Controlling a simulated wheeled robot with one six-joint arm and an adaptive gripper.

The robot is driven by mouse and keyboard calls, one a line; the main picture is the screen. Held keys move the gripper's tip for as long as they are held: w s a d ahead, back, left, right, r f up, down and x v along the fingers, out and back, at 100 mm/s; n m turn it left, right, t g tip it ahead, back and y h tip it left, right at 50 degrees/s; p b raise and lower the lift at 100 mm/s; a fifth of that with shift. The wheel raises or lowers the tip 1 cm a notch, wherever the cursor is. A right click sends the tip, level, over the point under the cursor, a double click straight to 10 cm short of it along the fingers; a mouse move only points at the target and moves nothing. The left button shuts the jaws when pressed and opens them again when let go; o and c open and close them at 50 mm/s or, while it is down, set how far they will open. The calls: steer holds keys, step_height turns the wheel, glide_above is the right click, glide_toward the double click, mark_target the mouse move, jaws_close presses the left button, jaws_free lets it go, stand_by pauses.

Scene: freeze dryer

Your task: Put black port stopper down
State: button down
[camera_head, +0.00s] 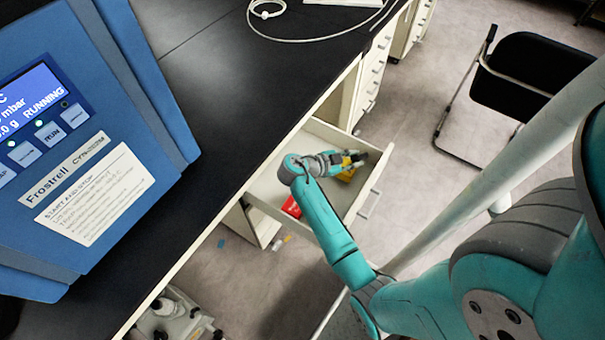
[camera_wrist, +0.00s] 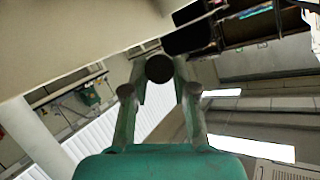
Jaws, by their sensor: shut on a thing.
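My gripper (camera_head: 333,159) is over the open drawer (camera_head: 263,187) below the bench top. In the wrist view its two fingers (camera_wrist: 158,80) are closed on a round black port stopper (camera_wrist: 159,68), held at the fingertips. In the head view the stopper is too small to make out clearly at the gripper's tip. I cannot tell whether the stopper touches anything in the drawer.
A yellow item (camera_head: 349,168) and dark items lie in the drawer near my gripper; a red item (camera_head: 291,207) lies at its near end. The black bench top (camera_head: 225,110) overhangs the drawer. The blue freeze dryer (camera_head: 130,90) stands left. A black chair (camera_head: 535,62) stands right.

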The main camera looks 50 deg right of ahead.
steer(key=shift+s+d+r+m+g, duration=0.1)
steer(key=shift+s+d+m+g, duration=0.1)
steer(key=shift+m+g, duration=0.25)
steer(key=shift+s+f, duration=0.1)
steer(key=shift+f, duration=0.2)
step_height(320, 180, down, 9)
steer(key=shift+f, duration=0.2)
steer(key=c, duration=0.9)
jaws_free()
